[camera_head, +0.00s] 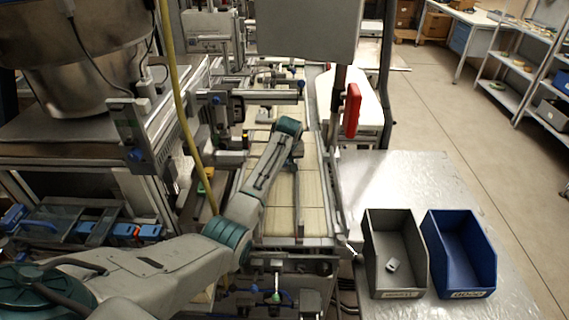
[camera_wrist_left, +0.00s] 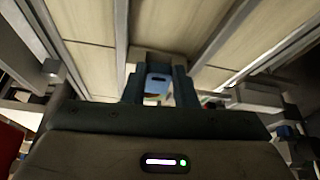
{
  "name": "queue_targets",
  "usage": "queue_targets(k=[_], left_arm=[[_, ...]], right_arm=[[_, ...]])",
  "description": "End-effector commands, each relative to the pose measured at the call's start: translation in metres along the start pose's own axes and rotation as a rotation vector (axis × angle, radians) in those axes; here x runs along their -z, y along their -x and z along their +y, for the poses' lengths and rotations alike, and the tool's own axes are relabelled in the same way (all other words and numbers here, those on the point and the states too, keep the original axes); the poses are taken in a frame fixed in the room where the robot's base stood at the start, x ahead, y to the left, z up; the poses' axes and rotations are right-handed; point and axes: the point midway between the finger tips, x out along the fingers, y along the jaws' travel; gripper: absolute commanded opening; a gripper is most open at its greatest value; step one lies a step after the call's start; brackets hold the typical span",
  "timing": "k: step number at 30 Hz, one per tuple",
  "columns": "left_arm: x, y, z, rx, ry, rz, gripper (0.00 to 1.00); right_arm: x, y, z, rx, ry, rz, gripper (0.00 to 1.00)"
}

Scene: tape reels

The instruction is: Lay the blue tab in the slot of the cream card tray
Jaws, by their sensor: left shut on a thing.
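My left arm comes in from the left in the head view, and its wrist end (camera_head: 289,126) is over the cream-panelled line. In the left wrist view my left gripper (camera_wrist_left: 158,72) is shut on a small light-blue piece, the blue tab (camera_wrist_left: 157,84), between its two dark fingers. In the head view the fingertips and the tab are hidden or too small to make out. I cannot pick out the cream card tray or its slot in either view. My right gripper is not in view.
Cream panels (camera_head: 281,218) run between metal rails. A grey bin (camera_head: 379,222) with a small light piece (camera_head: 392,265) and a blue bin (camera_head: 440,240) stand on a metal table (camera_head: 375,180) at right. A yellow hose (camera_head: 181,100) hangs left of the arm.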

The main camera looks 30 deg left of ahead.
Motion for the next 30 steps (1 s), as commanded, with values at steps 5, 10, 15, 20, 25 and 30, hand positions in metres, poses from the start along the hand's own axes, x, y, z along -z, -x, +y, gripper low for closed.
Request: queue_targets(k=[5,10,15,20,25,30], left_arm=[[-0.002,-0.004,0.0,0.001,0.0,-0.001,0.05],[-0.004,-0.009,0.0,0.0,0.0,-0.001,0.05],[-0.004,-0.01,0.0,0.0,0.0,0.0,0.47],[-0.004,-0.01,0.0,0.0,0.0,0.0,0.48],[-0.003,-0.007,0.0,0.0,0.0,0.0,0.48],[0.0,0.008,0.001,-0.002,0.0,0.003,0.48]], right_arm=[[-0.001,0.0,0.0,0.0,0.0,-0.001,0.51],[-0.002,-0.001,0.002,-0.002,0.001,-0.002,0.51],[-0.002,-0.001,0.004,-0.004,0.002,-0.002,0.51],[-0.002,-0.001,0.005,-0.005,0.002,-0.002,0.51],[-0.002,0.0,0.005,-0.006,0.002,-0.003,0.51],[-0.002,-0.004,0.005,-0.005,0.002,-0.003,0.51]])
